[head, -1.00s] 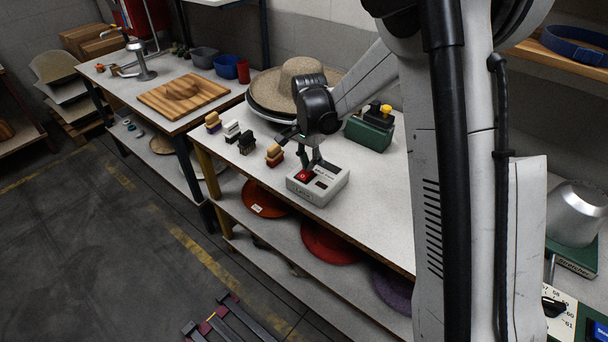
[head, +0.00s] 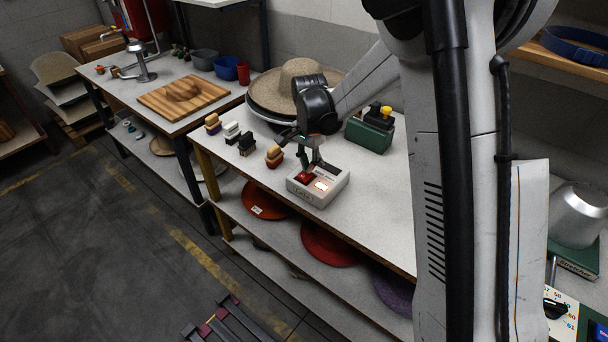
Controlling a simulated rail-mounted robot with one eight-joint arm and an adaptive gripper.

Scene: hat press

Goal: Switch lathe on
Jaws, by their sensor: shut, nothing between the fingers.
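The lathe control is a small light-grey box (head: 330,193) on the white workbench, in the head view. It has a red switch (head: 304,177) at its left and a small window (head: 322,185) that glows bright. My gripper (head: 308,168) is shut and empty, pointing down over the box at the red switch. Its fingertips look to be at or just above the switch; contact cannot be told. A straw hat (head: 305,75) on a dark round base stands behind my gripper. The lettering on the box is too small to read.
Several small brushes, one of them tan and red (head: 274,156), stand left of the box. A green box with a yellow knob (head: 370,133) stands behind right. The workbench (head: 375,190) is clear right of the box. Hats lie on the shelf below.

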